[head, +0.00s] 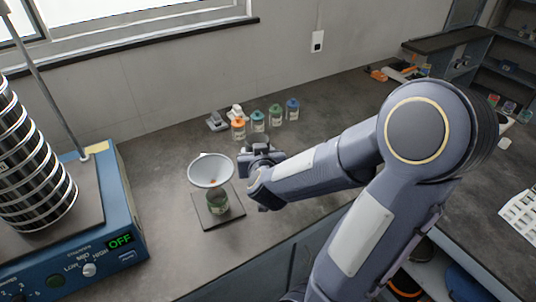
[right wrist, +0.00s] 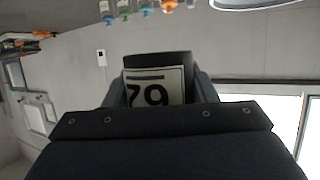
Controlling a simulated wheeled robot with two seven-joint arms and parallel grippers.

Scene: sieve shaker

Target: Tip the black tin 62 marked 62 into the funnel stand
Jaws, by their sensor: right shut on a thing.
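My right gripper (head: 256,160) is shut on the black tin (right wrist: 176,62). The white funnel (head: 211,171) is just left of the gripper, above a green-tinted jar (head: 217,202) on a dark square base (head: 236,212). A small orange-red spot shows inside the funnel. The funnel's rim also shows at the top of the right wrist view (right wrist: 250,4). My left gripper is not seen.
Several jars with coloured lids stand behind the gripper, including an orange-lidded one (head: 238,129) and a blue-lidded one (head: 292,109). Small grey weights (head: 216,122) lie beside them. The blue sieve shaker (head: 120,205), reading OFF, stands left. The front counter between shaker and funnel base is clear.

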